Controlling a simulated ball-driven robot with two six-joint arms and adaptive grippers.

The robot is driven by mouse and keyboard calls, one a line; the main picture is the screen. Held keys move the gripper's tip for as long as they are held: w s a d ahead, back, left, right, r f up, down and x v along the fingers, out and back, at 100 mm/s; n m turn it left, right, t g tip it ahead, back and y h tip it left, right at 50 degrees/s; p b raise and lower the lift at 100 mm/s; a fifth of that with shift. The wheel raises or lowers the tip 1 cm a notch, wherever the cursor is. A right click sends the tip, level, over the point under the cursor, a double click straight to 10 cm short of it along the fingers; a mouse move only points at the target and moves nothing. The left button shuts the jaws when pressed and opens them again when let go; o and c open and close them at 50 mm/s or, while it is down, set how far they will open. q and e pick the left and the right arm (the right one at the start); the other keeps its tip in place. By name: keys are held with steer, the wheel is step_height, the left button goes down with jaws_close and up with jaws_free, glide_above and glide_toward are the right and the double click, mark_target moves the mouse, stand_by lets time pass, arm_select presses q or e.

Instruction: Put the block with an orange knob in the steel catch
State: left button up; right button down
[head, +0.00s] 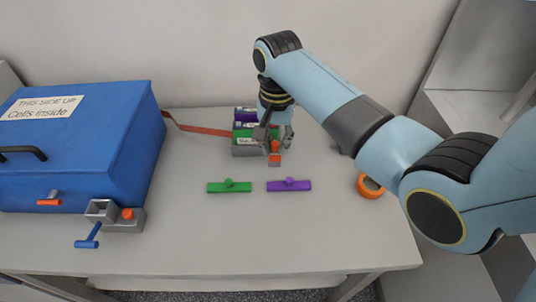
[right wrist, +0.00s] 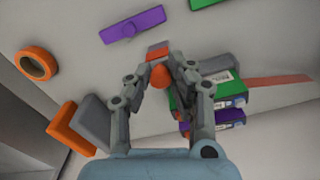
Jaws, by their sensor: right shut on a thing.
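My right gripper (head: 273,146) is over the table, shut on the block with an orange knob (head: 274,159). In the right wrist view the round orange knob (right wrist: 161,77) sits between the fingertips, with part of the block beyond it. The fingers hide much of the block, and I cannot tell whether it touches the table. The steel catch (head: 101,209) is a grey fitting with a square opening at the blue box's front right corner. It has an orange button and a blue lever (head: 88,240). My left gripper is out of view.
The blue box (head: 130,125) stands left. A red strap (head: 195,129) runs from it to stacked green and purple cells (head: 243,132) beside my gripper. Green (head: 229,187) and purple (head: 289,185) bars lie in front; an orange roll (head: 370,187) lies right. The front middle is clear.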

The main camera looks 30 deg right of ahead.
mark_target(269, 156)
steer(key=shift+w+a+f, duration=0.25)
steer(key=shift+w+f, duration=0.05)
steer(key=shift+f, duration=0.2)
steer(key=shift+w+a+f, duration=0.25)
steer(key=shift+w+f, duration=0.05)
steer(key=shift+f, duration=0.15)
step_height(269, 156, down, 2)
steer(key=shift+f, duration=0.55)
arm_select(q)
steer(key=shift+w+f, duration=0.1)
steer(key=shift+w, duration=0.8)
arm_select(e)
steer(key=shift+f, duration=0.15)
steer(key=c, duration=1.2)
jaws_free()
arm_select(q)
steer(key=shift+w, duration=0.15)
